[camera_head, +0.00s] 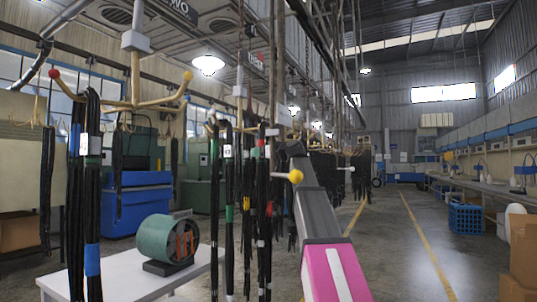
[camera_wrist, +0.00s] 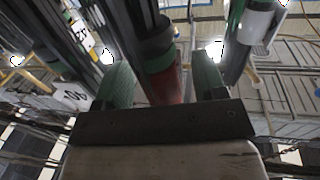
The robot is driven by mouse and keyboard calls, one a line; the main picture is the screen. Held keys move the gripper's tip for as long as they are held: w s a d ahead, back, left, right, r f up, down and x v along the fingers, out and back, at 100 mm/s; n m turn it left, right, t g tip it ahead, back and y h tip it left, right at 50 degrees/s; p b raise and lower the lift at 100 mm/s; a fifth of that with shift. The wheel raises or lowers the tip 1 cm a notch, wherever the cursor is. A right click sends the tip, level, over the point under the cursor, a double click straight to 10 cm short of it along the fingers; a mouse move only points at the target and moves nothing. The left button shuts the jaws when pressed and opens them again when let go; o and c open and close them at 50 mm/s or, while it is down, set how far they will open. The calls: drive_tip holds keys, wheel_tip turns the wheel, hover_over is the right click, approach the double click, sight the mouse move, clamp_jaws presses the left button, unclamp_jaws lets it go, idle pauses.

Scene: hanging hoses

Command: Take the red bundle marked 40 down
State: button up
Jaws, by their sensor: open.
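A black bundle with a red band (camera_head: 262,143) hangs from the rack, near the middle of the head view. A white tag stands out beside the band; I cannot read its number there. In the wrist view a red-banded length (camera_wrist: 170,88) shows between my fingers, just beyond the palm, with a green band further along. A white tag (camera_wrist: 75,96) with digits lies left of my fingers, turned and hard to read. My gripper (camera_wrist: 163,80) is open, its green fingers on either side of the red part. I cannot tell whether they touch it. In the head view my gripper is mostly hidden.
Bundles with green bands (camera_head: 228,170) hang close on the left, and a blue-banded bundle (camera_head: 92,200) hangs further left. A yellow-tipped peg (camera_head: 295,176) shows by my arm. A white table (camera_head: 130,279) carries a green motor (camera_head: 167,240).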

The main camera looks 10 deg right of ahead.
drive_tip(key=shift+x, duration=0.85)
clamp_jaws()
drive_tip(key=shift+r, duration=0.1)
